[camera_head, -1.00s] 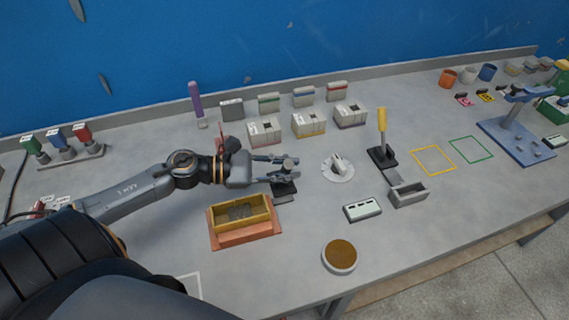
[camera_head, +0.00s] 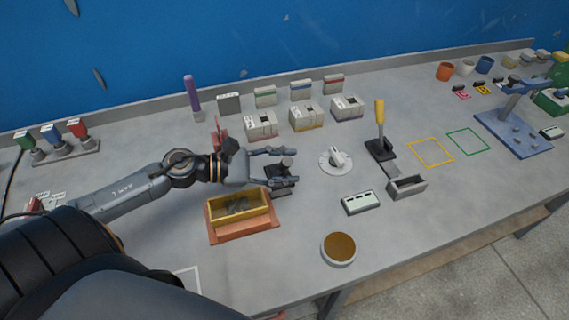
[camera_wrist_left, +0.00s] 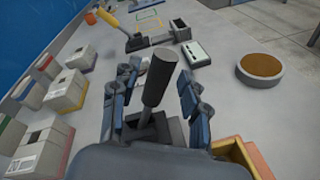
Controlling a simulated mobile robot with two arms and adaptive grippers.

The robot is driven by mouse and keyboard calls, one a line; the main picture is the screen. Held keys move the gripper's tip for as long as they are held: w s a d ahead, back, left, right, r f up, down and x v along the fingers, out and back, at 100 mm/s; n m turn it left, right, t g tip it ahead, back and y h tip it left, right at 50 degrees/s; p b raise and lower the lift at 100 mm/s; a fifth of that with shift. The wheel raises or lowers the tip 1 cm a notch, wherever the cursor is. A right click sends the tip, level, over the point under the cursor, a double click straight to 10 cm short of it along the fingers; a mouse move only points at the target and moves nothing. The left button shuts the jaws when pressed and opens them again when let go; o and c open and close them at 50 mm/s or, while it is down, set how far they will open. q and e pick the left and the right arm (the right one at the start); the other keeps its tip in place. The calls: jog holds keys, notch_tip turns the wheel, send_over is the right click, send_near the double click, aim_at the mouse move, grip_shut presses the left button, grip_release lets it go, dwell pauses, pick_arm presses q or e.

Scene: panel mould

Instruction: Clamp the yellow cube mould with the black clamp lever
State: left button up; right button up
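The yellow cube mould (camera_head: 240,213) is an open box with grey contents, sitting on an orange base at the left-centre of the bench. Just behind and right of it is the black clamp lever (camera_head: 287,163) on a dark base. My left gripper (camera_head: 293,167) is open, one finger on each side of the lever. In the left wrist view the black handle (camera_wrist_left: 158,80) stands tilted between the spread fingers, with gaps showing on both sides. Only a corner of the orange and yellow mould shows there, at lower right. My right gripper is not in view.
A white dial (camera_head: 335,160) and a yellow-handled lever (camera_head: 379,125) stand to the right. Labelled boxes (camera_head: 306,118) line the back. A small display box (camera_head: 361,202) and a round brown-topped dish (camera_head: 339,248) are in front.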

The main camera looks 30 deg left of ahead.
pick_arm(q)
jog(key=v, duration=1.2)
jog(key=shift+r, duration=0.1)
dwell(0.7)
